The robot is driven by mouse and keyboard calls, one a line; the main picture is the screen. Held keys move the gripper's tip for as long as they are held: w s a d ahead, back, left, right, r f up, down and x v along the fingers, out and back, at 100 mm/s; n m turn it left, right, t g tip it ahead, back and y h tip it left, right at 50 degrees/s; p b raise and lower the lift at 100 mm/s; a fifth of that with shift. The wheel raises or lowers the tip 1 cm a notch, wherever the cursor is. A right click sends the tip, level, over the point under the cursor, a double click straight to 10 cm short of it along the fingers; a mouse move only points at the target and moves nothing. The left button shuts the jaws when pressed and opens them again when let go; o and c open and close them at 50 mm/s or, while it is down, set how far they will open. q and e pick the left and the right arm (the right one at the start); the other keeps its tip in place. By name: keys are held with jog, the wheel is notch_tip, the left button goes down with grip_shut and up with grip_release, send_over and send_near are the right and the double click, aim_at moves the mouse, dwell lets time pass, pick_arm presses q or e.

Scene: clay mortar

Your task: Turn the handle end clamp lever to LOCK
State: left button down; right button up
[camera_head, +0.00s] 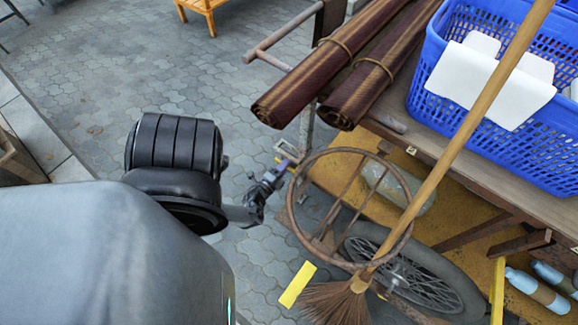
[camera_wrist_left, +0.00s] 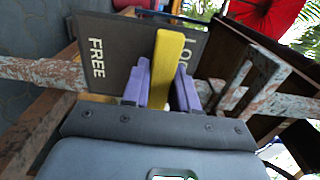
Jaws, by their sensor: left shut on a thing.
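The yellow clamp lever (camera_wrist_left: 168,65) stands between the two purple fingers of my left gripper (camera_wrist_left: 161,92) in the left wrist view. The gripper is shut on it. Behind it is a dark plate (camera_wrist_left: 125,45) marked FREE on the left and LOCK on the right. The lever lies close beside the LOCK marking, and part of that word is hidden. In the head view my left gripper (camera_head: 284,164) is small and reaches to the left edge of a rusty ring; the lever is too small to make out there. My right gripper is not in view.
A spoked wheel (camera_head: 465,290) lies below. Rolled mats (camera_head: 330,65) and a blue basket (camera_head: 480,110) sit on a bench at right. Open paving (camera_head: 75,85) is at left.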

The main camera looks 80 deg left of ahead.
pick_arm(q)
jog(key=c, duration=1)
grip_release()
jog(key=shift+o, duration=0.2)
jog(key=p+v, duration=0.1)
jog(key=v, duration=1)
jog(key=shift+p, duration=0.3)
jog(key=shift+r, duration=0.1)
